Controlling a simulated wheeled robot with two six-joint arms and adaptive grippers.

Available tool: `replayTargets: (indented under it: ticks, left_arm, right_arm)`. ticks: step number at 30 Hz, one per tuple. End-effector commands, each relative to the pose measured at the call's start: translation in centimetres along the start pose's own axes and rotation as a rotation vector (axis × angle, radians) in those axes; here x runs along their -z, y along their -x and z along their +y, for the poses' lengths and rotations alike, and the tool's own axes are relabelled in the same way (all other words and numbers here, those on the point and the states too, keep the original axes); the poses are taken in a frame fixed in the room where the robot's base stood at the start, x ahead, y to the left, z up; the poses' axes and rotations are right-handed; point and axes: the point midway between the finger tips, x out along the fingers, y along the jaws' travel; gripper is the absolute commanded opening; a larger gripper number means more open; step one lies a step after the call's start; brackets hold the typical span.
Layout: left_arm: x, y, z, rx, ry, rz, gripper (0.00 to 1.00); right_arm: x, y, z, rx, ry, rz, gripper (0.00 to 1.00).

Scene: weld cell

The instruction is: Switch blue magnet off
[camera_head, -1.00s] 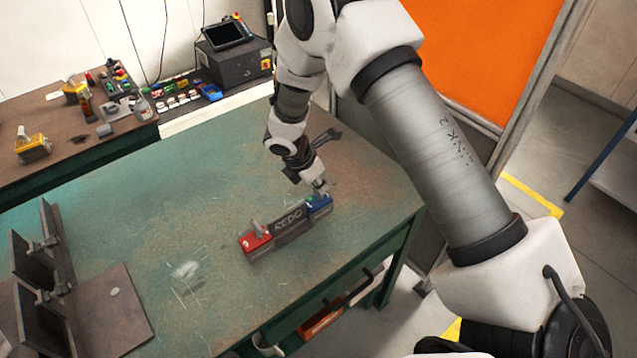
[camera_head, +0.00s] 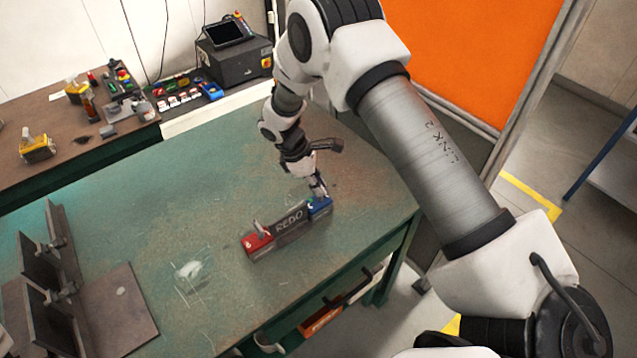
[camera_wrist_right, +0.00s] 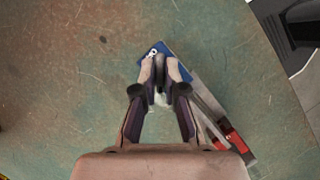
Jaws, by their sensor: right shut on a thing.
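The blue magnet (camera_head: 321,208) sits at the right end of a dark bar marked REDO (camera_head: 291,221) on the green table; it also shows in the right wrist view (camera_wrist_right: 177,53). The red magnet (camera_head: 257,243) is at the bar's left end, with a small lever standing up, and shows in the right wrist view (camera_wrist_right: 235,141). My right gripper (camera_head: 319,191) points down onto the top of the blue magnet. In the right wrist view its fingertips (camera_wrist_right: 160,71) are closed around the blue magnet's lever, which they mostly hide. My left gripper is not in view.
Upright dark plates on a base plate (camera_head: 118,312) stand at the table's left. A brown bench (camera_head: 60,150) with tools stands behind left. An orange panel (camera_head: 470,60) rises behind my right arm.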

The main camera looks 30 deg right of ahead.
Motion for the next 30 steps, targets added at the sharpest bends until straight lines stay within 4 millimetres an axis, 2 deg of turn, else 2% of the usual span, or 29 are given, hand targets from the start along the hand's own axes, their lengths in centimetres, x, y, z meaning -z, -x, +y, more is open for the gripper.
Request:
replayTargets:
  ticks: [18,30]
  left_arm:
    - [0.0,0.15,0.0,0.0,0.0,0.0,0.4]
    - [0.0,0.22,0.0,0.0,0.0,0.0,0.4]
  right_arm:
    - [-0.1,0.06,0.37,0.213,-0.538,0.002,0.0]
    - [-0.17,0.04,0.42,0.309,-0.778,0.002,0.0]
